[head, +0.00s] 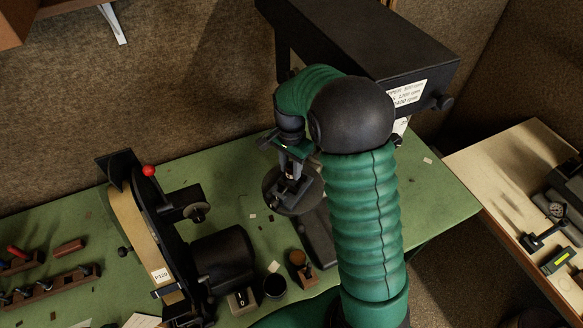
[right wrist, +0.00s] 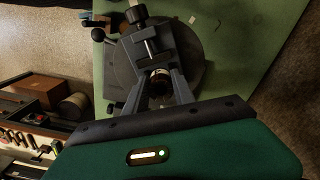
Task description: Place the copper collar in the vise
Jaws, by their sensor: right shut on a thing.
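My right gripper (head: 290,174) points down over the drill press's round table (head: 312,196). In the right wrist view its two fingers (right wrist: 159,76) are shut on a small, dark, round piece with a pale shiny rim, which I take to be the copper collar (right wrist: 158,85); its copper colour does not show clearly. A dark grey vise (right wrist: 146,42) with a screw and knob sits on the round table, just beyond the fingertips. I cannot tell whether the collar touches the vise jaws. In the head view the gripper hides the collar and much of the vise. My left gripper is out of view.
The dark drill press head (head: 380,65) stands close behind my right arm. A belt sander (head: 140,225) with a red knob stands left on the green bench (head: 85,215). A small black cup (head: 275,286) is near the front. A pale side table (head: 490,165) is at right.

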